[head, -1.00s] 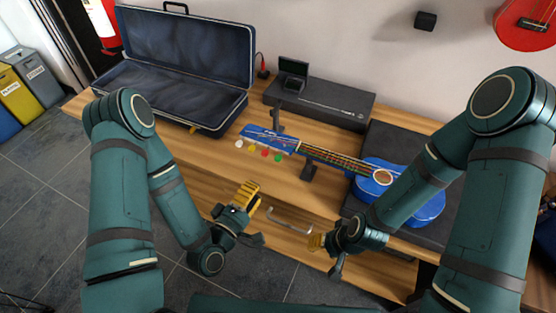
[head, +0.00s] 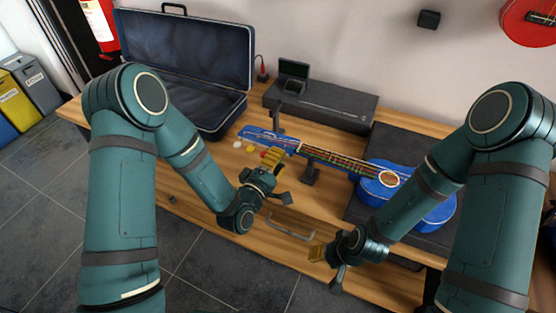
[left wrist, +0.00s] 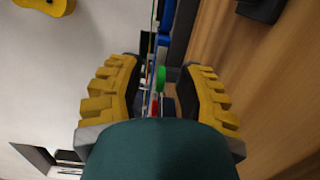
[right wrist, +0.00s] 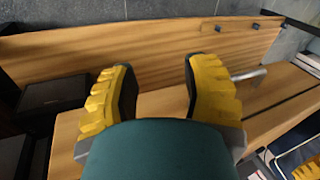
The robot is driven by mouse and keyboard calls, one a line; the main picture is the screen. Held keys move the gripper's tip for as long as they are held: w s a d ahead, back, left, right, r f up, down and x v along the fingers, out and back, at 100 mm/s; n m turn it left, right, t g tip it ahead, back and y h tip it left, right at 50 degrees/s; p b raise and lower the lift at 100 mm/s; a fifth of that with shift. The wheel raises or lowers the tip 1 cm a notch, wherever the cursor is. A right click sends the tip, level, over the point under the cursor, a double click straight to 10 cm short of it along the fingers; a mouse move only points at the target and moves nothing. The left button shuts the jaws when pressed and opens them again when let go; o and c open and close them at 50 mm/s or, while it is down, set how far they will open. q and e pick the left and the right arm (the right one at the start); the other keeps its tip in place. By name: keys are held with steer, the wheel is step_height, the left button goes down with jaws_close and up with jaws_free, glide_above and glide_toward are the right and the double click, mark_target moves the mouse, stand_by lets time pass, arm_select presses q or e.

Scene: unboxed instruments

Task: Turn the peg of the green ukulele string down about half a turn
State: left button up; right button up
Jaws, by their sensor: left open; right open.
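The blue ukulele (head: 270,138) lies across the workbench with its headstock to the left and its body (head: 432,207) on a dark mat at the right. Coloured pegs show at the headstock edge: white (head: 237,145) and yellow (head: 249,149) in the head view. The green peg (left wrist: 161,76) shows in the left wrist view, between the fingers and apart from both, with the red peg (left wrist: 155,108) below it. My left gripper (head: 274,160) is open just in front of the headstock and hides the green peg in the head view. My right gripper (head: 318,254) is open and empty before the bench front.
A neck support (head: 311,174) stands under the ukulele's neck. An open dark case (head: 185,75) lies at the back left. A black box (head: 335,108) with a small device (head: 293,76) stands behind the neck. A drawer handle (head: 290,228) sticks out of the bench front.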

arm_select(q)
steer(key=shift+w+d, duration=0.1)
steer(key=shift+w, duration=0.1)
jaws_close()
stand_by(0.4)
steer(key=shift+m, duration=3.3)
